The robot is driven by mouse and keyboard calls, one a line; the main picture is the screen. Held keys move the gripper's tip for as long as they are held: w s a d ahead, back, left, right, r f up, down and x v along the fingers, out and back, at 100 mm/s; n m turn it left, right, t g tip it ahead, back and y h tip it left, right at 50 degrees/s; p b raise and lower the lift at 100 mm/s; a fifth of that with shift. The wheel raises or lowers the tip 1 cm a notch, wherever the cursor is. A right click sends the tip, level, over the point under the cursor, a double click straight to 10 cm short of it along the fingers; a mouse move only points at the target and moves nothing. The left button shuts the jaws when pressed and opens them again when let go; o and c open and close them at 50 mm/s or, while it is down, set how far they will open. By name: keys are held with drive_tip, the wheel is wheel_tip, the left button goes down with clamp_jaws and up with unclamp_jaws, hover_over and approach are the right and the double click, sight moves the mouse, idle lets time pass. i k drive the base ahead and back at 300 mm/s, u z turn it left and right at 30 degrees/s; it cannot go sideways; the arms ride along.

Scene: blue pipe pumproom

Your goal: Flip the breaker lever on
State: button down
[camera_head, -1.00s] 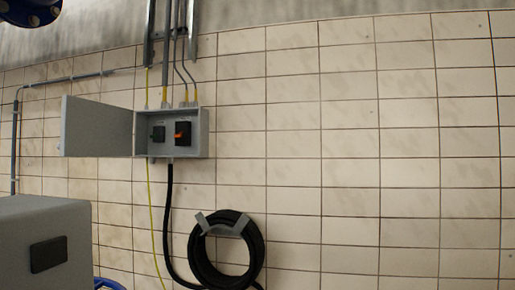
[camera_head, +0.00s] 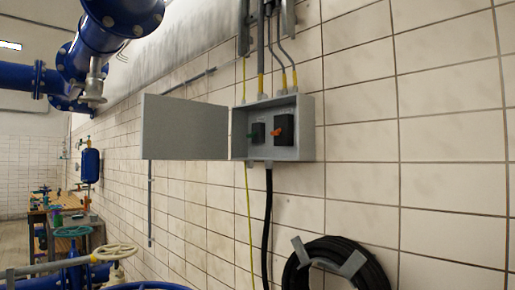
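A grey breaker box (camera_head: 306,128) hangs on the tiled wall, right of the picture's middle. Its door (camera_head: 186,128) stands wide open to the left. Inside are two dark breaker units side by side. The right breaker (camera_head: 286,131) has an orange lever (camera_head: 278,132). The left breaker (camera_head: 258,133) has a small dark green lever (camera_head: 250,136). I cannot tell from this distance which positions the levers are set to. My gripper is not in view.
A coiled black hose (camera_head: 368,272) hangs on a wall bracket below right of the box. Blue pipes (camera_head: 112,28) run overhead at upper left. A handwheel valve (camera_head: 114,253) and a wooden workbench (camera_head: 40,214) stand at lower left. The wall right of the box is bare.

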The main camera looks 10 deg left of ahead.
sight(277, 132)
drive_tip(key=u, duration=0.4)
drive_tip(key=i, duration=0.55)
drive_tip(key=u, duration=0.2)
drive_tip(key=k, duration=0.9)
drive_tip(key=u, duration=0.15)
drive_tip(key=i, duration=0.7)
drive_tip(key=z, duration=0.05)
